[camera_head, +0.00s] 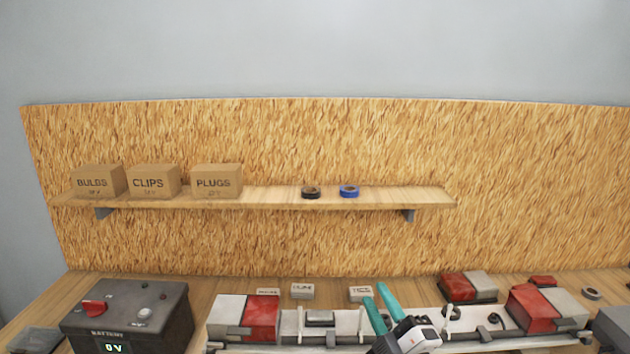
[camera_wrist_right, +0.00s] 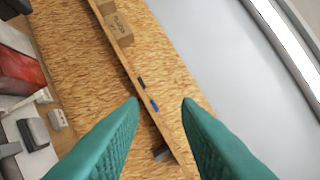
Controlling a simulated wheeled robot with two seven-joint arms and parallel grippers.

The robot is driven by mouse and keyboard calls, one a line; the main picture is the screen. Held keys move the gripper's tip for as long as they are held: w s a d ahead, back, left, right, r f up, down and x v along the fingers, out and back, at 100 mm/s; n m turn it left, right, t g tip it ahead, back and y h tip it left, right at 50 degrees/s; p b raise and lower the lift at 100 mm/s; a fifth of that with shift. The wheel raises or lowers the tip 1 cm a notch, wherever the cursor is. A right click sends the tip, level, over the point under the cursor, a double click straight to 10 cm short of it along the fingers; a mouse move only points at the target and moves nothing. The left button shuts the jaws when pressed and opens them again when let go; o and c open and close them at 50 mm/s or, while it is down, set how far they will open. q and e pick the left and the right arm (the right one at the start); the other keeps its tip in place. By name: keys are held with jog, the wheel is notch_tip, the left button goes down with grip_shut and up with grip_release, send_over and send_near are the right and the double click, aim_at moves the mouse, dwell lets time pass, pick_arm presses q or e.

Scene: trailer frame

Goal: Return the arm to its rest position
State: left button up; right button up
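My right gripper (camera_head: 381,307) has teal fingers and shows at the bottom of the head view, in front of the trailer frame (camera_head: 345,322). In the right wrist view its two fingers (camera_wrist_right: 160,103) stand apart with nothing between them, facing the chipboard wall and shelf. The white frame carries a red and white lamp (camera_head: 262,318) at its left and another lamp (camera_head: 532,308) at its right. My left gripper does not show in either view.
A battery box (camera_head: 130,315) reading 0 V stands at left on the bench. A shelf (camera_head: 270,197) on the chipboard wall holds cartons marked BULBS (camera_head: 97,181), CLIPS (camera_head: 152,181) and PLUGS (camera_head: 217,181), and black (camera_head: 311,192) and blue (camera_head: 349,191) tape rolls. Another lamp (camera_head: 468,287) lies behind the frame.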

jog(key=s+d+f+m+g+h, duration=0.2)
jog(key=d+f+m+h, duration=0.15)
jog(key=f, duration=0.25)
jog(key=s+d+f+m+g+h, duration=0.2)
jog(key=s+f+m, duration=0.1)
jog(key=f+m, duration=0.15)
jog(key=s+d+f+m+g, duration=0.25)
jog(key=s+f+g, duration=0.5)
jog(key=s, duration=0.45)
jog(key=s+d+f+m+g, duration=0.2)
jog(key=s+f+m+g, duration=0.3)
jog(key=s+f, duration=0.55)
jog(key=s+f+n+g+b, duration=0.25)
jog(key=f+b, duration=0.35)
jog(key=f, duration=2.6)
jog(key=s+d+f+h+b, duration=0.1)
jog(key=s+f+b, duration=0.3)
jog(key=s+f, duration=1.2)
notch_tip(320, 180, down, 2)
jog(key=shift+s+d+f+m, duration=0.15)
jog(key=shift+d+m, duration=0.25)
jog(key=shift+d, duration=0.35)
jog(key=shift+s+d, duration=0.1)
jog(key=shift+c, duration=0.2)
